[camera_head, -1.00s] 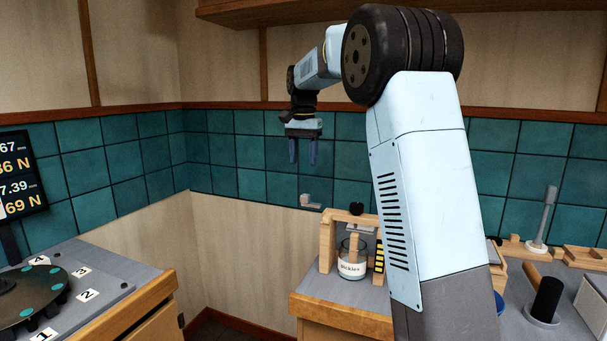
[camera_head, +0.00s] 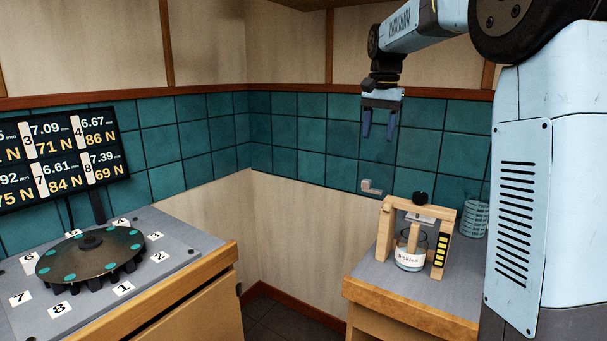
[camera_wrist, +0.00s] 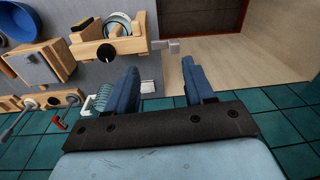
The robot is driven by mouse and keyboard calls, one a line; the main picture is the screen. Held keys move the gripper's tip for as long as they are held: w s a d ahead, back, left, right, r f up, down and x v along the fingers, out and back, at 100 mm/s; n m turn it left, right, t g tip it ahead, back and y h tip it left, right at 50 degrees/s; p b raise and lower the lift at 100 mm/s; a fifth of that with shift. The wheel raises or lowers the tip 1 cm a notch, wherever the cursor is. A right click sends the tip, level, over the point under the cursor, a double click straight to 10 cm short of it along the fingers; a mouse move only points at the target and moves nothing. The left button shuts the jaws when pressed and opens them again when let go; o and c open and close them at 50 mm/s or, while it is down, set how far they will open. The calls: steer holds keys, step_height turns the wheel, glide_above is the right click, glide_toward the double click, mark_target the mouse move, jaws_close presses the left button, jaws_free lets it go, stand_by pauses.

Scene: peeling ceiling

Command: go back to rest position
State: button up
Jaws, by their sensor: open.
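My gripper (camera_head: 378,131) hangs in the air in front of the teal tiled wall, pointing down. It is open, with its two blue fingers apart and nothing between them. In the wrist view my gripper (camera_wrist: 160,80) also shows empty fingers, with floor and counter seen past them. The wooden press frame (camera_head: 445,213) with a labelled glass jar (camera_head: 409,258) inside stands on the right counter, below and to the right of my gripper. Neither touches the gripper.
A dark round turntable (camera_head: 110,259) with numbered places sits on the left counter. A display (camera_head: 60,155) stands behind it. A glass beaker (camera_head: 474,219) stands right of the press. Open floor (camera_head: 285,320) lies between the counters. A blue bowl (camera_wrist: 14,27) shows in the wrist view.

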steer(key=s+d+f+n+t, duration=0.1)
steer(key=s+f+n+t, duration=0.15)
steer(key=s, duration=1.55)
steer(key=s+f+n+t, duration=0.1)
steer(key=s+f+n, duration=0.1)
steer(key=s+f, duration=0.2)
steer(key=s+f+n+t, duration=0.1)
steer(key=s+f, duration=0.4)
steer(key=s, duration=0.6)
steer(key=shift+s+n, duration=0.2)
steer(key=shift+n, duration=0.15)
steer(key=shift+f, duration=0.1)
steer(key=shift+c, duration=0.2)
